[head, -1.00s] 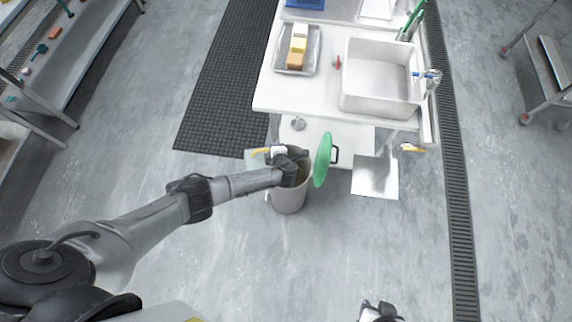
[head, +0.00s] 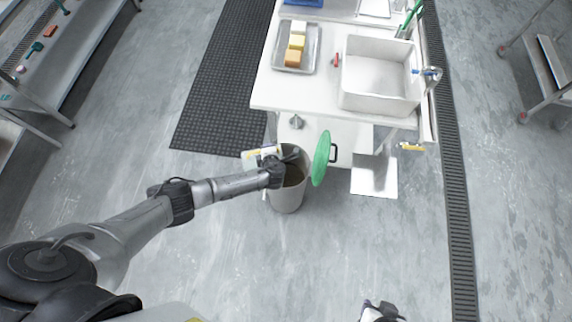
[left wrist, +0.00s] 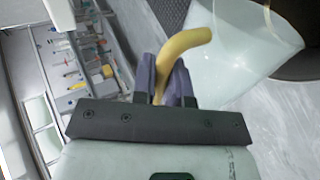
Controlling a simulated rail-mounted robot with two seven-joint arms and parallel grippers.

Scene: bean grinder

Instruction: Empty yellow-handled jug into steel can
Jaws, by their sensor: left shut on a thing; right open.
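The steel can (head: 287,201) stands open on the floor in front of the white table, its dark inside partly visible. My left gripper (head: 272,160) is at the can's left rim, shut on the yellow handle (left wrist: 187,43) of the jug. The pale, translucent jug (left wrist: 240,55) is tilted in the left wrist view, beside a dark round opening at the upper right. In the head view the jug (head: 262,153) shows only small and partly hidden; its contents cannot be made out. My right gripper (head: 380,312) is open and empty at the bottom edge.
A green lid (head: 321,158) stands on edge at the can's right side. The white table (head: 300,97) with a sink (head: 381,78) and a tray (head: 310,62) is behind. A shelf (head: 75,60) is at far left. The front floor is clear.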

